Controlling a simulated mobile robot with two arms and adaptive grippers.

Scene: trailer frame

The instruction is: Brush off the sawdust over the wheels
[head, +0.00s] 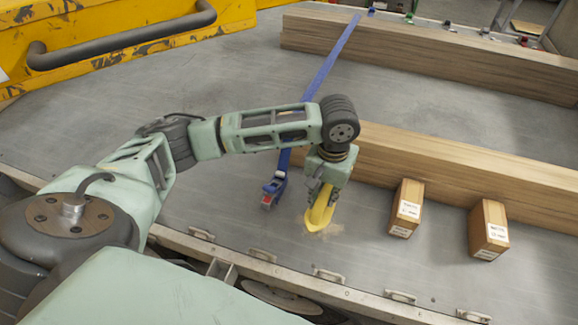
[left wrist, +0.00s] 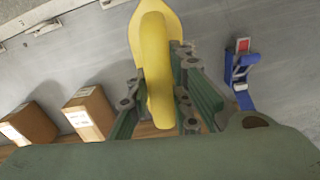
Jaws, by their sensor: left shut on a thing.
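My left gripper (head: 328,186) is shut on the handle of a yellow brush (head: 319,217). The brush points down at the grey trailer bed (head: 440,260), close to its near edge. The left wrist view shows the brush's curved yellow handle (left wrist: 157,70) between the fingers; its bristles are not visible. A small pale patch of sawdust (head: 331,230) lies on the bed beside the brush's lower end. I cannot tell whether the brush touches the bed. Part of a dark wheel (head: 285,299) shows below the bed's near edge. My right gripper is not in view.
A blue strap (head: 328,68) with a ratchet (head: 272,190) lies left of the brush. Two cardboard boxes (head: 406,208) (head: 488,229) stand to the right. Timber stacks (head: 450,165) (head: 430,55) lie behind. Metal handles (head: 330,276) line the near edge. Yellow machinery (head: 120,25) stands at the back left.

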